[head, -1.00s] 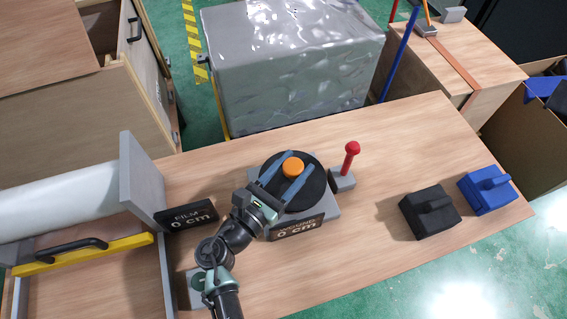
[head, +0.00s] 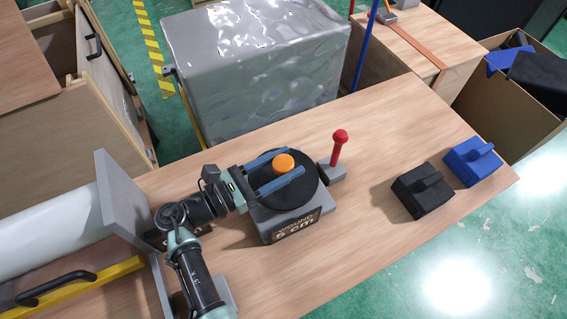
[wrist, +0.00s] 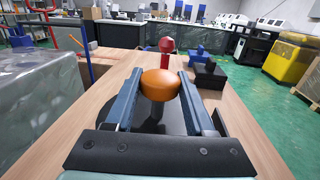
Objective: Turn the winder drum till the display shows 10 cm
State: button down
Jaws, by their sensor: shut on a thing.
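The winder drum (head: 305,194) is a black disc on a grey base, with an orange knob (head: 283,162) standing on it. The display (head: 296,227) on the front of the base reads "WOUND 5 cm". My gripper (head: 276,170) reaches over the drum from the left, its two blue fingers on either side of the orange knob. In the wrist view the orange knob (wrist: 160,84) sits between the fingertips, and the gripper is shut on it. The black drum (wrist: 150,124) shows below it.
A red-topped lever (head: 339,142) stands right behind the drum. A black block (head: 422,190) and a blue block (head: 472,160) lie on the right of the table. A film roll (head: 45,225) is at the left. A grey wrapped load (head: 250,70) stands behind the table.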

dwell(0.3)
jog(key=shift+c, duration=1.4)
grip_release()
notch_tip(320, 180, up, 10)
jog(key=shift+p, duration=0.55)
